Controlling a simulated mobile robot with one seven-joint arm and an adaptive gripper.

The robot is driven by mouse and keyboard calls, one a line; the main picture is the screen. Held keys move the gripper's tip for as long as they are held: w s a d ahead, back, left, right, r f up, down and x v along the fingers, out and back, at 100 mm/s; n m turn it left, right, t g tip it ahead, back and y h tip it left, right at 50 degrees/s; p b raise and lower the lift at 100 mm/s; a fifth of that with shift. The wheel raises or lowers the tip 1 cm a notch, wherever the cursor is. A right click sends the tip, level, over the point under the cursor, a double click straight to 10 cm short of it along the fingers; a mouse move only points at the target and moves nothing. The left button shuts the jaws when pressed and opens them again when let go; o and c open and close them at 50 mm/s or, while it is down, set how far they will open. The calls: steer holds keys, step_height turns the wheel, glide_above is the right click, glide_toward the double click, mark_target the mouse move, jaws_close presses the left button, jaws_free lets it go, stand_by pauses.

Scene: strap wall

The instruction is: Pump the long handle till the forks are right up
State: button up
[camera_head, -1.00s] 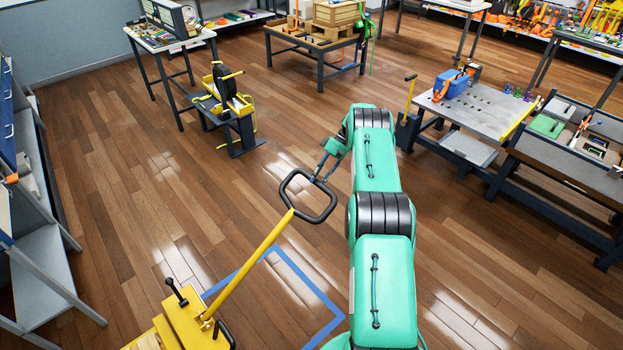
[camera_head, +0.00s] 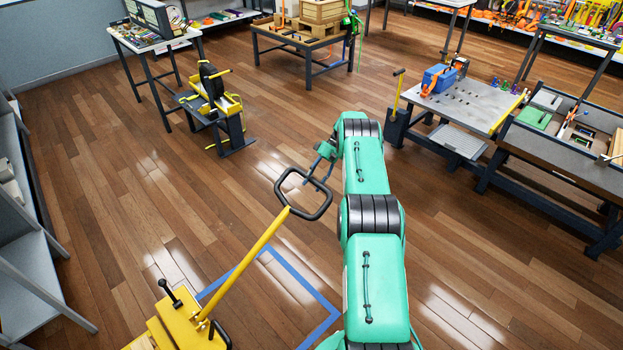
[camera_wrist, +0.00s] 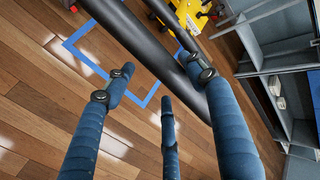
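The yellow long handle (camera_head: 250,260) slants up and right from the yellow truck body (camera_head: 180,325) at the bottom left. It ends in a black loop grip (camera_head: 284,182). My gripper (camera_head: 325,163) is at the loop's far right side. In the wrist view the black bar (camera_wrist: 150,45) of the loop runs diagonally just beyond my blue fingers (camera_wrist: 160,68). The fingers are straight and spread wide, not wrapped round the bar; whether any touches it is unclear. Part of the yellow truck (camera_wrist: 192,14) shows behind the bar. The forks are not in view.
Blue tape (camera_head: 300,280) marks the floor beside the truck. A grey shelf unit (camera_head: 25,275) stands at the left. A small black-and-yellow stand (camera_head: 220,115) and a workbench (camera_head: 470,105) are farther off.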

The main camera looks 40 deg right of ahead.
steer(key=shift+r, duration=0.45)
steer(key=shift+w+d, duration=0.15)
steer(key=shift+r, duration=0.25)
